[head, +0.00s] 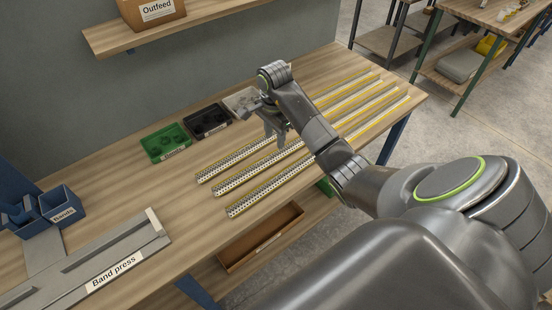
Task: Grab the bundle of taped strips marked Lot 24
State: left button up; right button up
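Several long strips (262,194) with yellow edges and rows of dark marks lie side by side on the wooden bench. They run diagonally from the middle to the far right. I cannot make out a Lot 24 mark on any of them. My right gripper (275,138) points down over the far left part of the strips, near the grey tray. Its two fingers look apart with nothing between them. My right forearm crosses over the strips and hides part of them. My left gripper is not in view.
Green (166,142), black (207,121) and grey (240,101) trays stand along the bench's back. A band press (120,252) and a blue bin (62,205) are at the left. An Outfeed box (152,12) sits on the shelf above. The bench between press and strips is clear.

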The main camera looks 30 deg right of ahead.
jog(key=b, duration=1.2)
send_over(275, 175)
jog(key=f, duration=1.3)
jog(key=shift+w, duration=0.2)
jog(key=shift+s+f, duration=0.15)
jog(key=shift+f, duration=2)
jog(key=shift+a, duration=0.1)
jog(key=shift+c, duration=0.5)
grip_shut()
